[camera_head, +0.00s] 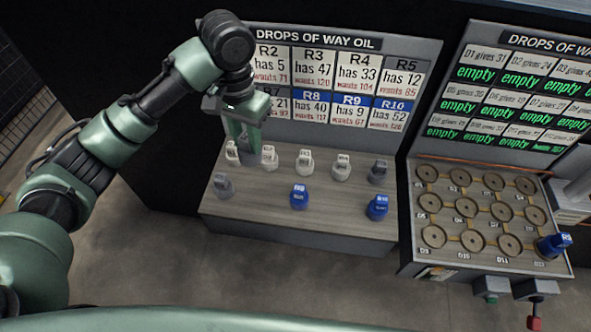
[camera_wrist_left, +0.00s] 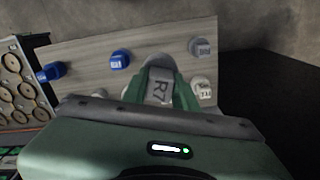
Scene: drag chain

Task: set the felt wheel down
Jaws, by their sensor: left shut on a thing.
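My left gripper (camera_head: 243,147) is over the back left part of the wooden bench (camera_head: 262,212), pointing down. In the left wrist view its fingers (camera_wrist_left: 161,82) are shut on a grey piece labelled R7 (camera_wrist_left: 160,92). The fingers hide most of that piece in the head view, and I cannot tell whether it touches the bench. None of its visible surface shows clearly that it is a felt wheel. My right gripper is not in view.
Several pale labelled pieces (camera_head: 304,161) stand in a back row near the gripper. A grey piece (camera_head: 222,185) and blue pieces (camera_head: 299,197) (camera_head: 377,207) stand in front. Bare wood lies between them. A second bench (camera_head: 408,240) holds round discs and a blue piece (camera_head: 553,246).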

